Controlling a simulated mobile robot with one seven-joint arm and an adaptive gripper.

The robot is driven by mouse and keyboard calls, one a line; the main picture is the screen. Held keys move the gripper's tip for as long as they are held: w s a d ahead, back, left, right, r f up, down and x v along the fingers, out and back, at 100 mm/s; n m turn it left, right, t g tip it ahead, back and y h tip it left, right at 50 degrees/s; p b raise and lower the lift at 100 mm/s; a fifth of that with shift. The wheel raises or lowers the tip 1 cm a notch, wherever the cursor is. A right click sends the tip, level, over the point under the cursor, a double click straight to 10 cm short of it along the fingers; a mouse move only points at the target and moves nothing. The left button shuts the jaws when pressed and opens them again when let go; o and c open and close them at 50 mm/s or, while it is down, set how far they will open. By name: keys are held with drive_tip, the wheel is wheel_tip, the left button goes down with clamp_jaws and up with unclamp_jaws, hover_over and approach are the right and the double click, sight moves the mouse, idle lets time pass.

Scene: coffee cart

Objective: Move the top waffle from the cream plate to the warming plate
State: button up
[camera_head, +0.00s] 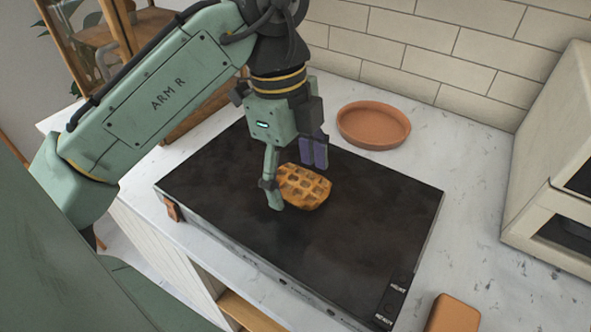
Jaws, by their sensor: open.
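A golden-brown waffle (307,188) appears to lie flat on the dark warming plate (370,215), near its middle. My gripper (296,182) points down over the waffle and is open. One finger is at the waffle's left edge, and the other, with purple pads, is behind it. I cannot tell whether either finger touches the waffle. The left finger hides part of the waffle's left side. No cream plate shows in this view.
An empty terracotta dish (373,126) stands behind the warming plate. A cream appliance (556,160) stands at the right, and an orange-brown block (453,314) lies at the front right. A tiled wall closes off the back.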

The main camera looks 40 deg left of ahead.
sight(286, 175)
wheel_tip(286, 175, up, 12)
drive_tip(key=a+p, duration=0.2)
drive_tip(key=p, duration=0.4)
drive_tip(key=shift+r, duration=0.15)
drive_tip(key=shift+s, duration=0.1)
